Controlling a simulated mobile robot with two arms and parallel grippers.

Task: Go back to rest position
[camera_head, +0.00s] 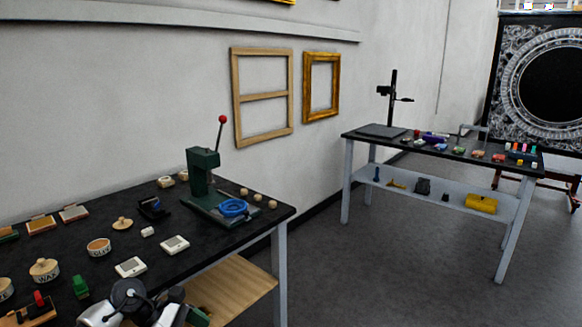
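A part of one of my arms, black and silver-white (135,303), shows at the bottom edge, left of centre, in front of the near dark table (205,258). It comes in from below on the left side, so it seems to be my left arm. Its fingertips cannot be made out, and whether it holds anything cannot be told. A small dark green piece (197,316) shows just right of it; what it belongs to is unclear. My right gripper is not in view.
The near table carries a green lever press (205,190) with a blue ring (233,208), lidded pots (44,269), white square pieces (131,267) and a green block (80,287). A second table (372,142) stands at the right back. Grey floor (400,260) between them is clear.

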